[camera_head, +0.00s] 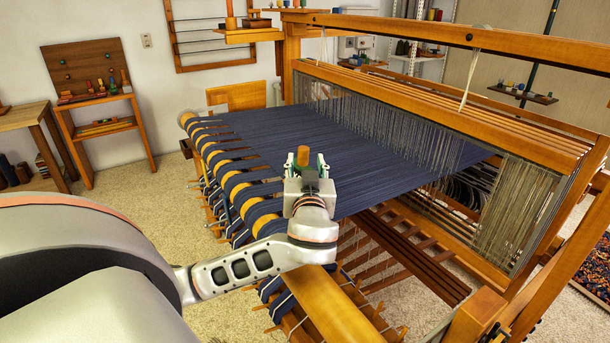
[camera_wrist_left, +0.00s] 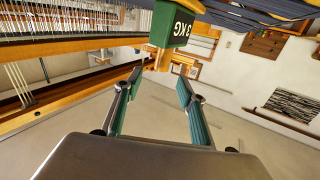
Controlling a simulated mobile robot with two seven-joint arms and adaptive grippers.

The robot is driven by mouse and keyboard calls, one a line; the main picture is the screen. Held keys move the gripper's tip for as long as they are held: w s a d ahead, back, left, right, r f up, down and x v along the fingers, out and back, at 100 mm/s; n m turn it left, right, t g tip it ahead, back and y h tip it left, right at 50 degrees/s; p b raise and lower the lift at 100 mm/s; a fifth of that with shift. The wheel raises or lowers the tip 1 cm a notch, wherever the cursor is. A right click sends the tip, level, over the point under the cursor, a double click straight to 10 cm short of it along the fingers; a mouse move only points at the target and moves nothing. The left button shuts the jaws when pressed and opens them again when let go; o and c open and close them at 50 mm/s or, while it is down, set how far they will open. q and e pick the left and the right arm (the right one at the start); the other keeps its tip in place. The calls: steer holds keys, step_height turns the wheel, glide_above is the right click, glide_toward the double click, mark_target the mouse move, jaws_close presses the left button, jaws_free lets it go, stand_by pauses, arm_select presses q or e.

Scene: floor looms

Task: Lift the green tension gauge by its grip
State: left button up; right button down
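The green tension gauge (camera_wrist_left: 171,24), a box marked "3 KG", shows at the top of the left wrist view. A short wooden grip (camera_wrist_left: 163,60) sticks out from it toward my left gripper. My left gripper (camera_wrist_left: 159,84) is open, its two green-padded fingers well apart. The grip appears between and beyond the fingertips, and I see no contact. In the head view my left gripper (camera_head: 305,164) is over the near edge of the blue warp, with an orange-brown piece (camera_head: 303,154) between its fingers. That piece looks like the grip; the gauge's body is mostly hidden there. My right gripper is not in view.
The blue warp (camera_head: 285,135) stretches over the loom beyond my gripper. The loom's wooden beam (camera_head: 335,310) lies below my left arm. The tall loom frame (camera_head: 450,105) closes off the right. Carpet (camera_head: 150,205) is open at the left.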

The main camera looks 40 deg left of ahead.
mark_target(304, 153)
arm_select(q)
steer(key=shift+f+x, duration=0.15)
steer(key=shift+x, duration=1.35)
steer(key=shift+f+x, duration=0.2)
steer(key=shift+x, duration=1.35)
steer(key=shift+s+a, duration=0.15)
steer(key=shift+c, duration=0.5)
jaws_close()
